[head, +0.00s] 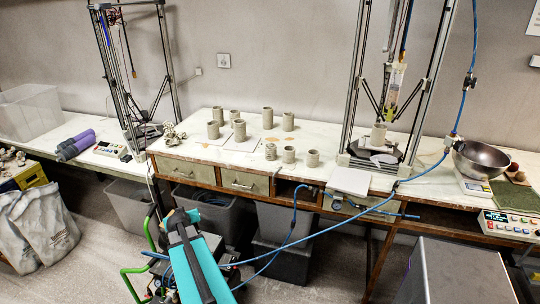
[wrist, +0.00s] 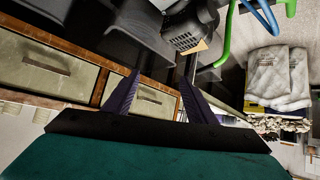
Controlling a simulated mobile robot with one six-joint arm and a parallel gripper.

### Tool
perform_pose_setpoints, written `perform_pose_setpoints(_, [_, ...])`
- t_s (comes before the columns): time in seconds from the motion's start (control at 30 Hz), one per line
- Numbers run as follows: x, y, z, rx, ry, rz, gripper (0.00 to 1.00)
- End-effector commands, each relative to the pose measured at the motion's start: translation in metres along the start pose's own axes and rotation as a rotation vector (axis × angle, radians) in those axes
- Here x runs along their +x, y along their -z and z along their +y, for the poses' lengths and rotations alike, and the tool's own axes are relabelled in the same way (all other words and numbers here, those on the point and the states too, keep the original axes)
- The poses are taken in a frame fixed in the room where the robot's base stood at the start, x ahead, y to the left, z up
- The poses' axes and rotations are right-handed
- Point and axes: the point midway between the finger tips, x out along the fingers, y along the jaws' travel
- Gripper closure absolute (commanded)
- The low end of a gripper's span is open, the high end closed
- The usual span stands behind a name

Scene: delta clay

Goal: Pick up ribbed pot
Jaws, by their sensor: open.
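Several grey clay pots stand upright on the white-topped bench in the head view. A small pot at the front of the group (head: 270,151) seems to have ridged sides, so it may be the ribbed pot; the picture is too small to be sure. Two plainer-looking pots (head: 289,154) (head: 312,158) stand just right of it. My gripper (wrist: 160,74) is open and empty in the wrist view, its two dark fingers spread, with drawer fronts beyond. No pot shows in the wrist view. In the head view my teal arm is low in front of the bench, well apart from the pots.
A clay printer frame (head: 350,90) with a pot (head: 378,134) on its plate stands right of the group. A blue hose (head: 340,222) crosses before the bench. A metal bowl (head: 481,159) is far right. Dark bins (head: 283,222) sit below the drawers (head: 244,182).

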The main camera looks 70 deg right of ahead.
Motion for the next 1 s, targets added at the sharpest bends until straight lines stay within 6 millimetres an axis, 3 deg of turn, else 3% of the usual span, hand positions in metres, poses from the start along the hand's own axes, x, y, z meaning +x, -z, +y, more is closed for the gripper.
perform_pose_setpoints(0.03, [0.005,0.01,0.023,0.021,-0.02,0.031,0.49])
perform_pose_setpoints(0.47, [0.012,0.073,0.194,0.138,-0.133,0.292,0.49])
perform_pose_setpoints(0.8, [-0.011,0.097,0.323,0.18,-0.188,0.471,0.49])
perform_pose_setpoints(1.0, [-0.031,0.102,0.384,0.186,-0.206,0.554,0.49])
